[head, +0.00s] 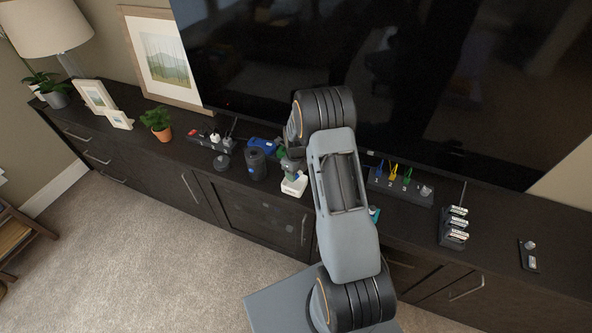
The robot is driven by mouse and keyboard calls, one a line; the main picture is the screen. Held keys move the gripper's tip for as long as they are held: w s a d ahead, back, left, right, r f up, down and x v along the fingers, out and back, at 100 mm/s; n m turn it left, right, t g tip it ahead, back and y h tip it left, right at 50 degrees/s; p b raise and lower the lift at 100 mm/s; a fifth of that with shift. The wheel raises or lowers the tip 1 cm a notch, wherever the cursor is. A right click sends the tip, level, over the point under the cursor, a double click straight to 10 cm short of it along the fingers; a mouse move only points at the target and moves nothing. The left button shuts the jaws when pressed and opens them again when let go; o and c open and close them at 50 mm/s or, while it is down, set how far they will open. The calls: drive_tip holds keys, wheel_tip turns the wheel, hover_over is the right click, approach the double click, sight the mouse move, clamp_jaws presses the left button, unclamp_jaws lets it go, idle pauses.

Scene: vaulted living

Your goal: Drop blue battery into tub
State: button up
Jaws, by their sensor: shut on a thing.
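My gripper (291,164) is low over the cabinet top, close to the right of a dark round tub (256,165), and is partly covered by my own wrist. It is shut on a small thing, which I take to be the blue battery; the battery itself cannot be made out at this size. The tub stands upright, with a dark round lid-like disc (221,163) to its left. A larger blue object (264,145) lies behind the tub. A white and green object (295,184) stands just below my gripper; whether they touch is unclear.
A dark television (430,80) rises behind the cabinet top (180,148). A power strip (208,138) and potted plant (157,122) are to the left. A numbered rack (400,186), stacked holder (455,228) and small tray (529,256) are to the right. My arm hides the middle.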

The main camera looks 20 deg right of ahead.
drive_tip(key=o, duration=1.1)
drive_tip(key=shift+c, duration=0.2)
drive_tip(key=shift+r, duration=0.15)
wheel_tip(320, 180, up, 14)
drive_tip(key=b, duration=0.1)
drive_tip(key=shift+f+b, duration=0.2)
drive_tip(key=shift+b, duration=0.1)
